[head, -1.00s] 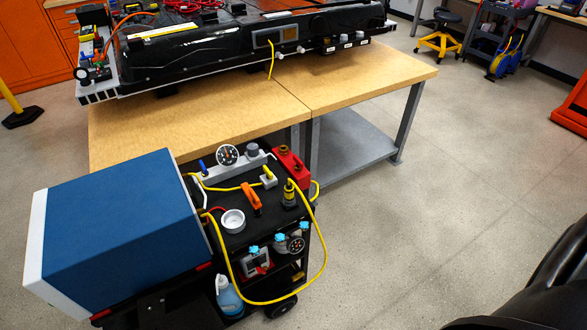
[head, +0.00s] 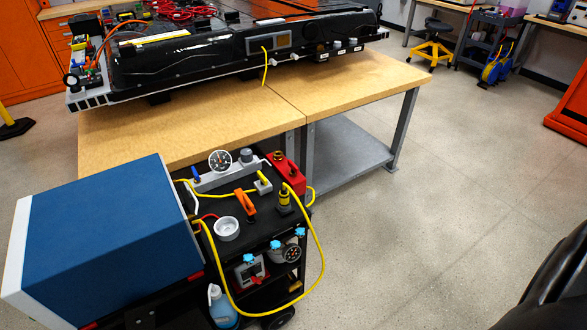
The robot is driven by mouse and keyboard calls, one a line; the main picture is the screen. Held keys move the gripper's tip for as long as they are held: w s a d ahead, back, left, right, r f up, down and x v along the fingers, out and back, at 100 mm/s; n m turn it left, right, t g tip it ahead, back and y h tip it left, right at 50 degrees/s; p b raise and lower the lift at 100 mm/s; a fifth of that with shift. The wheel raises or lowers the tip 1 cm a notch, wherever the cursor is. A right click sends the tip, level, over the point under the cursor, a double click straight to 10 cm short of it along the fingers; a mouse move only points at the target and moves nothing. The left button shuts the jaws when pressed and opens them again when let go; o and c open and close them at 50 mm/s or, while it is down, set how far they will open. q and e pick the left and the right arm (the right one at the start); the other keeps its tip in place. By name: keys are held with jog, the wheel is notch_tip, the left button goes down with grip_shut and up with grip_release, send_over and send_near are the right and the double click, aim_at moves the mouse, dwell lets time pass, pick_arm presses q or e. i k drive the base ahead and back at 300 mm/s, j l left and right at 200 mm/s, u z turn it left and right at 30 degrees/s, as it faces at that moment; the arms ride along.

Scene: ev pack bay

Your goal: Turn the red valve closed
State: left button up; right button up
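I cannot make out a red valve for certain. A cart (head: 228,190) stands in front of the workbench, with a grey manifold (head: 225,177) on top that carries a round gauge (head: 220,161) and a small blue handle. A red container (head: 289,173) with dark caps stands at the cart top's back right corner. Light blue knobs (head: 275,244) and another gauge sit on the cart's front, with small red parts near them too small to tell. A black battery pack (head: 200,62) lies on the bench. Neither gripper is in view.
A big blue box (head: 105,225) with a white edge stands left of the cart. A yellow hose (head: 322,250) loops out past the cart's right side. The wooden workbench (head: 340,88) is behind. Grey floor at the right is open. A dark shape (head: 550,290) fills the lower right corner.

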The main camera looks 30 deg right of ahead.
aim_at(295, 169)
jog(key=i+l+z, duration=0.2)
jog(key=l, duration=0.2)
jog(key=i+l+z, duration=0.2)
jog(key=l, duration=0.25)
jog(key=i+l+z, duration=0.2)
jog(key=l, duration=0.15)
